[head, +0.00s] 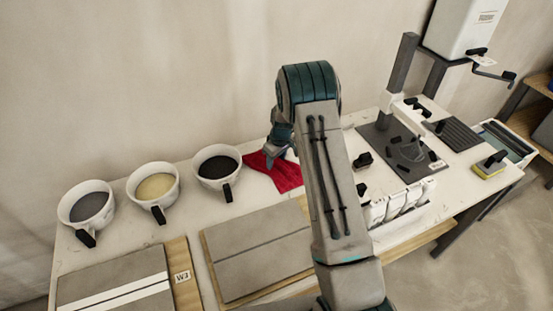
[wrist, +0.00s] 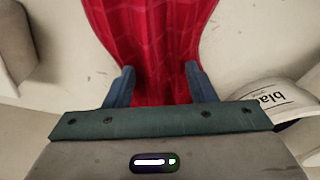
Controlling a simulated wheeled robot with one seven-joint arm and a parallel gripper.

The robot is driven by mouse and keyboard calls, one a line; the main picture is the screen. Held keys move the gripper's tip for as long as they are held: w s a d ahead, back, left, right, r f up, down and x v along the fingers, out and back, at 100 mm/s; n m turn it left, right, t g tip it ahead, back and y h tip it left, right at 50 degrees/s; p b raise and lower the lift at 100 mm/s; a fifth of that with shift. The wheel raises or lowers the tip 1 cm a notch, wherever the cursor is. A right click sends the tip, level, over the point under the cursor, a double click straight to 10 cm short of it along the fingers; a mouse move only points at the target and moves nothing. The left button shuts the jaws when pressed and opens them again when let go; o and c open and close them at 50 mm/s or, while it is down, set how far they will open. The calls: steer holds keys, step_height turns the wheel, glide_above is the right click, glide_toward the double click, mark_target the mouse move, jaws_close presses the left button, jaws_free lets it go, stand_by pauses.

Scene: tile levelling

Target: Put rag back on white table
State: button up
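The red rag (head: 283,175) lies on the white table (head: 130,232), right of the black-filled cup. My gripper (head: 281,157) points down at the rag's far part, and my arm hides some of the area on the right. In the wrist view the ridged red rag (wrist: 150,40) narrows towards my gripper (wrist: 159,66). The two fingers stand well apart, with red cloth filling the gap between them. I cannot tell whether they press on the cloth or only straddle it.
Three cups, with grey (head: 88,205), yellow (head: 155,186) and black (head: 217,165) contents, stand left of the rag. Tile boards (head: 258,255) lie in front. White packs (head: 396,207) and a dark plate (head: 405,150) are on the right. A white cup (wrist: 270,100) is close in the wrist view.

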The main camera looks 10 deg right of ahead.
mark_target(280, 162)
steer(key=s+r+m+b, duration=0.1)
steer(key=s+r, duration=0.3)
steer(key=r, duration=0.6)
steer(key=s+r+b, duration=0.1)
steer(key=s+r, duration=0.2)
steer(key=r, duration=0.7)
steer(key=s+r+m+t, duration=0.1)
steer(key=s+r+m, duration=0.2)
steer(key=s, duration=1.2)
steer(key=s+r+m+h, duration=0.1)
steer(key=s+r, duration=0.3)
steer(key=s, duration=1.1)
steer(key=shift+r+m+t, duration=0.3)
steer(key=shift+m+t, duration=0.1)
steer(key=shift+m, duration=0.5)
steer(key=shift+a, duration=0.1)
